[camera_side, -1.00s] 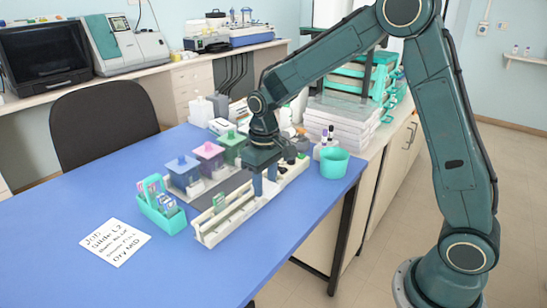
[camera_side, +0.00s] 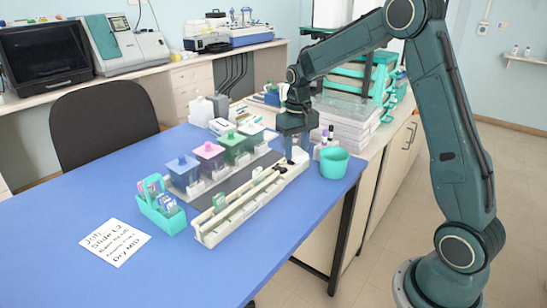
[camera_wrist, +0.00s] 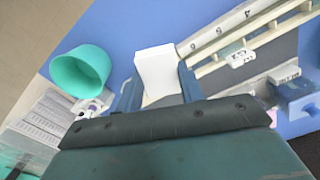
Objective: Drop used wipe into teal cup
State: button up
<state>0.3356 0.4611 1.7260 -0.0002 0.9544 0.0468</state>
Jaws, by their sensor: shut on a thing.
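The teal cup (camera_side: 334,164) stands upright near the right edge of the blue table, its open mouth facing up. It also shows at the upper left in the wrist view (camera_wrist: 80,72). My gripper (camera_side: 295,147) is left of the cup, above the far end of the long rack, pointing down. In the wrist view my gripper (camera_wrist: 157,84) is shut on a white block-like wipe (camera_wrist: 155,68), held between its two blue fingers. The cup is beside the wipe there, clearly apart from it. The wipe's lower end is hard to make out in the side view.
The long cream slide rack (camera_side: 225,222) runs toward my gripper. Staining jars with blue (camera_side: 183,172), pink (camera_side: 208,155) and green lids stand behind it. Small bottles (camera_side: 326,137) are close behind the cup. A teal slide box (camera_side: 160,214) and a note (camera_side: 115,242) are at the left.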

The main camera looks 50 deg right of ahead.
aim_at(334, 163)
jog(key=s+d+r+m, duration=0.1)
jog(key=s+d+m, duration=0.1)
jog(key=d, duration=0.6)
jog(key=s+d+r+m, duration=0.1)
jog(key=s+d+m, duration=0.1)
jog(key=d, duration=0.6)
jog(key=shift+s+d+r+m, duration=0.2)
jog(key=shift+s+m, duration=0.1)
jog(key=shift+s, duration=0.4)
jog(key=shift+f, duration=0.2)
jog(key=shift+f, duration=2.85)
jog(key=o, duration=1.2)
